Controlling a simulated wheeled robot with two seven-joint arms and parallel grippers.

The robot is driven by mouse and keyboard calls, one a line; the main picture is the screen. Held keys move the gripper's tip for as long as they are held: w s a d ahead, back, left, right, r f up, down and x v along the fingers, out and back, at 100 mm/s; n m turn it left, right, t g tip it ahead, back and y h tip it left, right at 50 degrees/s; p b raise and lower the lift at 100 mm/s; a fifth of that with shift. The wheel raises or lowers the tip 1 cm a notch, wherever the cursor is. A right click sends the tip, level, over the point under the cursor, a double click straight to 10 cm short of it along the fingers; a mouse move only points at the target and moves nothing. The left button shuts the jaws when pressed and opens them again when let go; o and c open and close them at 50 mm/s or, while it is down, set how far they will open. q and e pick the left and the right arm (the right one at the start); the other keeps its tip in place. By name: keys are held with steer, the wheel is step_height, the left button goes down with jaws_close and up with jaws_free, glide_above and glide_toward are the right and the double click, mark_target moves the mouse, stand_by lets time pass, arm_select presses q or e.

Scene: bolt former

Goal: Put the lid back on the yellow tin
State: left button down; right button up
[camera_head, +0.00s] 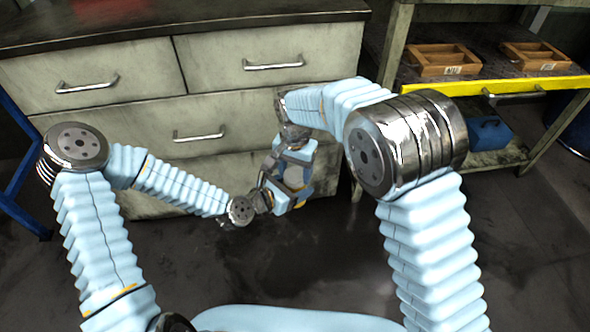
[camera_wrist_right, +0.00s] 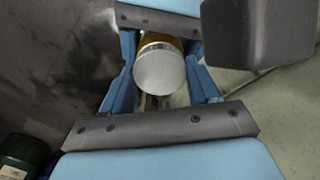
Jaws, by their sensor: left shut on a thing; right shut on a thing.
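In the right wrist view, the pale, round lid (camera_wrist_right: 160,72) faces the camera between the blue fingers of my right gripper (camera_wrist_right: 161,84), which is shut on it. The yellow tin (camera_wrist_right: 157,40) shows as a narrow band just behind the lid, with my left gripper (camera_wrist_right: 158,17) across it at the top, shut on the tin. Lid and tin look lined up and close; I cannot tell whether they touch. In the head view, my right gripper (camera_head: 297,156) is above my left gripper (camera_head: 284,196), and the two meet in mid-air. They hide most of the tin and lid.
A grey drawer cabinet (camera_head: 110,75) with a dark top stands behind the arms. At the right, a bench (camera_head: 475,78) with a yellow edge carries two wooden trays (camera_head: 443,60) (camera_head: 535,56). A blue box (camera_head: 488,132) is beneath.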

steer(key=m, duration=0.5)
steer(key=shift+m, duration=0.4)
steer(key=o, duration=1.2)
steer(key=shift+o, duration=0.2)
step_height(320, 180, up, 12)
